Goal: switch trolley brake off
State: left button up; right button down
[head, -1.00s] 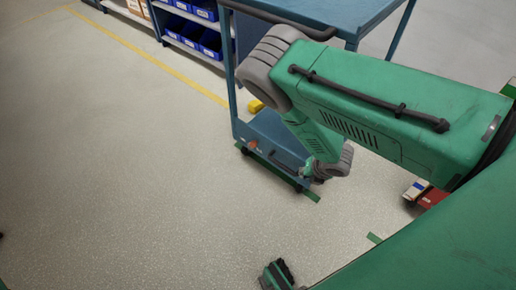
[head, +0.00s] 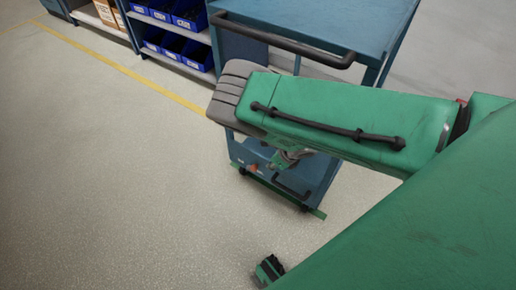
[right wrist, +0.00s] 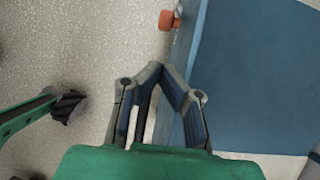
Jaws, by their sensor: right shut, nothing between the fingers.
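The blue trolley (head: 325,22) stands ahead of me, with a push handle on its top and a low deck near the floor. An orange-red knob (head: 253,168), which looks like the brake control, sits at the low deck's near edge. It also shows at the top of the right wrist view (right wrist: 168,20), beside the trolley's blue panel (right wrist: 255,75). My right gripper (right wrist: 158,72) is shut and empty, its fingertips below the knob in that view and apart from it. In the head view my green arm hides much of the trolley's middle. My left gripper is not in view.
Shelves with blue bins (head: 190,15) stand at the back, with cartons to their left. A yellow floor line (head: 120,65) runs in front of them. The grey floor (head: 110,190) left of the trolley is clear. Green tape marks the floor by the trolley.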

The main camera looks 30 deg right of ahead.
aim_at(251, 169)
jog(key=shift+a, duration=0.15)
jog(key=b+x, duration=0.5)
jog(key=x, duration=0.5)
jog(key=shift+r, duration=0.15)
